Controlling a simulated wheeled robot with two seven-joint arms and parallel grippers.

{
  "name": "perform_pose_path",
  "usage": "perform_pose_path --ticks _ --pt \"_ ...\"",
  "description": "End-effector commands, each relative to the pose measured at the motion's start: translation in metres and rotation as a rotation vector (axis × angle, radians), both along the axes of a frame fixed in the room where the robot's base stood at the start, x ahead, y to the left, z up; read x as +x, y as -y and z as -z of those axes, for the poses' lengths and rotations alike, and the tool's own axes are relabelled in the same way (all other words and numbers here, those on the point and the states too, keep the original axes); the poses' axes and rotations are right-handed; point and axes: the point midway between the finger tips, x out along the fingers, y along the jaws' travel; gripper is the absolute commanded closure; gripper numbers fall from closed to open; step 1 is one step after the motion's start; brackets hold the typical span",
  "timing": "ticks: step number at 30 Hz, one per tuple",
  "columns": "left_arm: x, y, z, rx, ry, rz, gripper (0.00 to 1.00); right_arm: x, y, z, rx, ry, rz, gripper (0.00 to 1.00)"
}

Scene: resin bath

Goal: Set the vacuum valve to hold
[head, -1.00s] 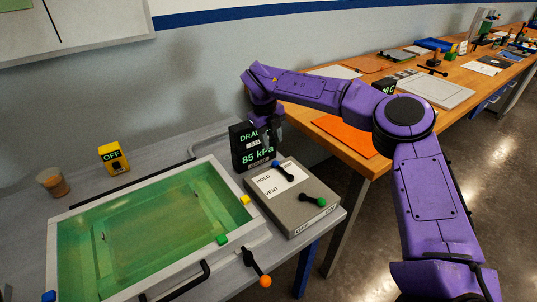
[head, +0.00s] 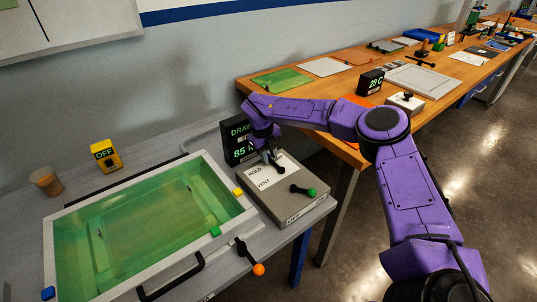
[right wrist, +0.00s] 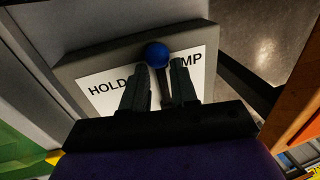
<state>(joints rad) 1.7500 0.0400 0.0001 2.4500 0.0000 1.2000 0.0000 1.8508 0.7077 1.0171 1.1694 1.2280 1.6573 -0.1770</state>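The vacuum valve's grey box (head: 291,206) stands beside the resin bath, with a white label (head: 262,181) reading HOLD and VENT; the right wrist view also shows letters ending in MP. The valve's short dark lever has a blue knob (right wrist: 157,54), which lies between HOLD and MP on the label. In the head view my gripper mostly hides this lever. My right gripper (right wrist: 159,72) is low over the box, its two fingers apart on either side of the lever. I cannot tell whether they touch it. My left gripper is out of view.
A black display (head: 238,140) reading 85 stands behind the box.

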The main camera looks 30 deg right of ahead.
Motion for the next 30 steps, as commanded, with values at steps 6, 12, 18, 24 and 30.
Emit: perform_pose_path --ticks 6,12,18,24,30 --pt "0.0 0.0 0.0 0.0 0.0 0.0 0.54 0.0 0.0 -0.001 -0.001 0.0 -0.008 1.0" --pt "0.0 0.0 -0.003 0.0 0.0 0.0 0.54 -0.001 -0.004 -0.001 0.0 0.0 -0.07 1.0" --pt "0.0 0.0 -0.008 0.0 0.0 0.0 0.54 -0.004 -0.013 -0.002 0.001 0.0 -0.207 1.0" --pt "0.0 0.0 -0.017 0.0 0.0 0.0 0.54 -0.009 -0.023 -0.003 0.0 0.0 -0.379 1.0" --pt "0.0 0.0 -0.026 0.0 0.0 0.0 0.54 -0.015 -0.031 -0.003 0.0 0.0 -0.539 1.0"
